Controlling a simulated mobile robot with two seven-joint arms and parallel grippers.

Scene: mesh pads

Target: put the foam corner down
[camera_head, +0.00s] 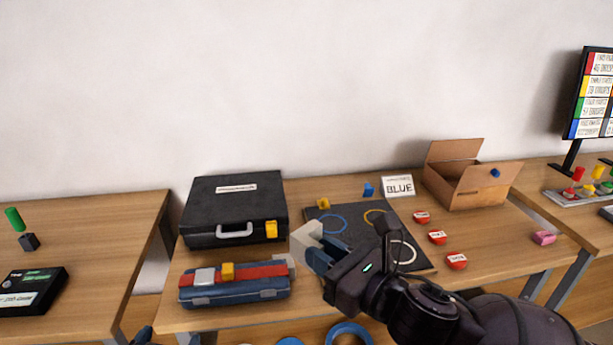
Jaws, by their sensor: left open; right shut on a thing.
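The foam corner (303,238) is a pale grey-white angular piece in the head view. My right gripper (318,250) is shut on it and holds it in front of the left edge of a dark mat (417,252) with coloured rings. Whether the foam corner touches anything below is not clear. My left gripper (141,337) shows only as a small dark tip at the bottom edge; most of it is out of frame.
A black case (209,213) and a blue toolbox (240,293) stand left of the held piece.

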